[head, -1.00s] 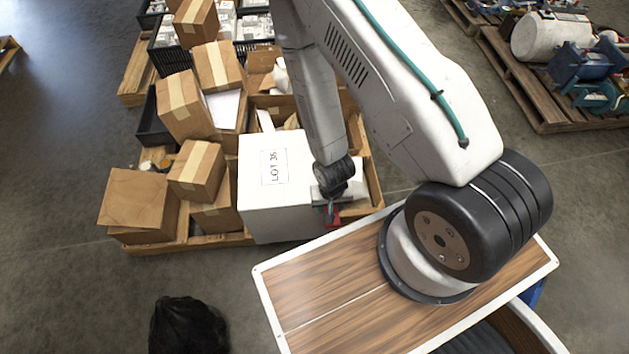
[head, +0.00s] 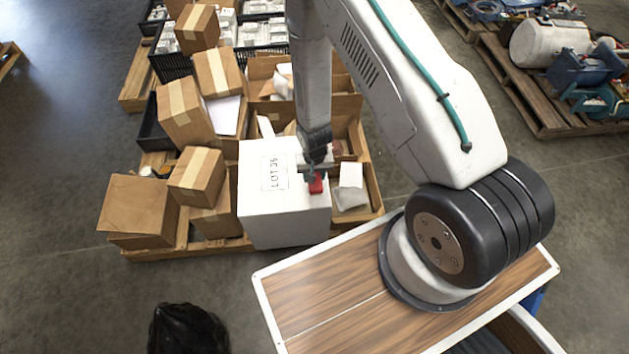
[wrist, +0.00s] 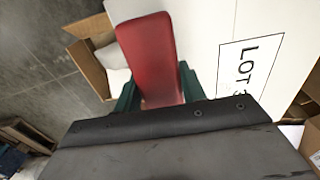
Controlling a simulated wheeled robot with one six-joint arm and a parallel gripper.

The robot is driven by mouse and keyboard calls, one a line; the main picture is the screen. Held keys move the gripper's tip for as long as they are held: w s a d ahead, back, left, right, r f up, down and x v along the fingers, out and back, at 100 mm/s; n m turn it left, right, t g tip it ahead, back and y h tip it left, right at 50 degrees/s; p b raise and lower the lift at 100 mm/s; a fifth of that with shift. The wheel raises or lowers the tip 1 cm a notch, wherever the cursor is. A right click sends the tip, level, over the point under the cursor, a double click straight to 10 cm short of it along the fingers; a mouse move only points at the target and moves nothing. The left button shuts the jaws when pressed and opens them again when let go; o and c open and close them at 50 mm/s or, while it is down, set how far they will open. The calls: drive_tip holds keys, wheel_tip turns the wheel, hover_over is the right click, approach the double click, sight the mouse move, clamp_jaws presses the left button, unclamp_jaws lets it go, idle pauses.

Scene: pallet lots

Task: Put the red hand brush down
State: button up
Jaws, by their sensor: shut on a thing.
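The red hand brush (head: 316,184) is in my gripper (head: 312,176), over the right edge of the white box marked LOT (head: 285,215) in the head view. In the wrist view the brush (wrist: 150,55) is a red slab between the two green fingers (wrist: 160,92), which are shut on it. The white box (wrist: 205,40) with its label lies behind and to the right of the brush there. I cannot tell whether the brush touches the box top.
Several brown cartons (head: 190,120) stand stacked to the left on the pallet (head: 160,252). An open carton with a white item (head: 350,187) is right of the white box. A wood-topped surface (head: 330,310) lies in front, under my arm.

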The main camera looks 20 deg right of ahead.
drive_tip(key=shift+s+f, duration=0.15)
drive_tip(key=shift+f, duration=1.5)
drive_tip(key=shift+f, duration=0.1)
drive_tip(key=o, duration=1.3)
